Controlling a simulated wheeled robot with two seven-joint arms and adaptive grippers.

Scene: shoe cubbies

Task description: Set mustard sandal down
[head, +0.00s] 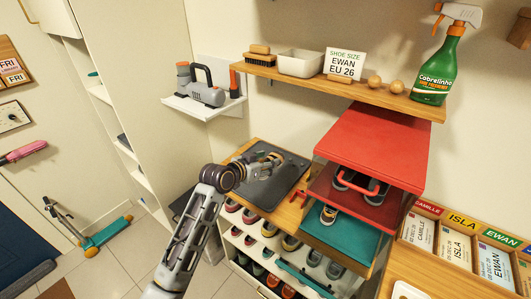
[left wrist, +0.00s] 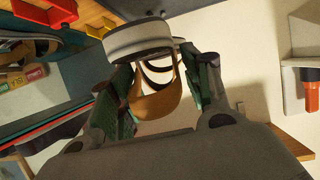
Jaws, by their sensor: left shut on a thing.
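The mustard sandal (left wrist: 157,100) shows in the left wrist view, with mustard straps and a pale grey sole (left wrist: 138,38). My left gripper (left wrist: 160,75) is shut on it, one finger on each side. In the head view my left gripper (head: 268,160) is over the dark grey mat (head: 284,172) on the wooden bench top; the sandal is too small and covered there to make out. The mat shows at the top of the left wrist view, close to the sole; I cannot tell whether they touch. My right gripper is not in view.
Right of the mat stand stacked red and teal shelves (head: 375,140) with red handles and shoes. Shoe rows (head: 265,225) fill the cubbies below. A wall shelf (head: 330,82) above holds a brush, a white bin, a sign and a green spray bottle (head: 438,70).

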